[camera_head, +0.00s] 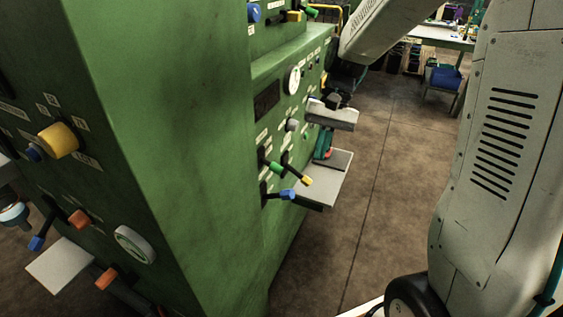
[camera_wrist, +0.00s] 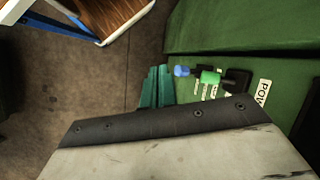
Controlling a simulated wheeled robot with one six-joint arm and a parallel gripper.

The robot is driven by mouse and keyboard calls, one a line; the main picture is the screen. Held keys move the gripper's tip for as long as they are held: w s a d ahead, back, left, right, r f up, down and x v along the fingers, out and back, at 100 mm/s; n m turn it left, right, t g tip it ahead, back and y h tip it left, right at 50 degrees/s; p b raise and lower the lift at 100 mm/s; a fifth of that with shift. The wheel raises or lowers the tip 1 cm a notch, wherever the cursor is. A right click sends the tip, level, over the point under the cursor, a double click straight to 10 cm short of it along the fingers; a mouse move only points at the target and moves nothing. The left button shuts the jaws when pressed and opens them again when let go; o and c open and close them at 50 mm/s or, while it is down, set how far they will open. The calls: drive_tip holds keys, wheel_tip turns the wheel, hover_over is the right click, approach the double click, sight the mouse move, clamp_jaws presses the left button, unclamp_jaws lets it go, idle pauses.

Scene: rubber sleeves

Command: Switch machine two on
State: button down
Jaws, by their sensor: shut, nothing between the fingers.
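A green machine (camera_head: 205,120) fills the left and middle of the head view; its labels are too small to read there, so I cannot tell its number. Its further panel has a lever with a green tip (camera_head: 275,167), one with a yellow tip (camera_head: 306,180) and one with a blue tip (camera_head: 288,193). In the wrist view, a blue tip (camera_wrist: 181,71) and a green tip (camera_wrist: 210,77) show near a partly cut-off label starting "POW" (camera_wrist: 263,92). My gripper's teal fingers (camera_wrist: 156,86) are shut and empty, left of these tips and apart from them. A pale plate partly hides the fingers.
The pale plate with a dark screwed edge (camera_wrist: 160,126) spans the lower wrist view. A pale shelf (camera_head: 328,182) juts from the further panel. The nearer face carries a yellow knob (camera_head: 58,140). Brown floor (camera_head: 390,170) is open right of the machine; a table (camera_head: 440,37) stands beyond.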

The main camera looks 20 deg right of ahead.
sight(270, 165)
drive_tip(key=w+f+m+t+y, duration=0.1)
drive_tip(key=w+f+m+y, duration=0.1)
drive_tip(key=w, duration=1.2)
wheel_tip(270, 165, down, 3)
drive_tip(key=shift+d+r+m+t+y, duration=0.15)
drive_tip(key=shift+d+m+t+y, duration=0.15)
drive_tip(key=shift+m, duration=0.5)
drive_tip(key=s+a+f, duration=0.3)
drive_tip(key=a+f, duration=0.2)
drive_tip(key=a, duration=0.1)
drive_tip(key=shift+s+a+f, duration=0.35)
drive_tip(key=shift+f, duration=0.05)
drive_tip(key=shift+d, duration=0.15)
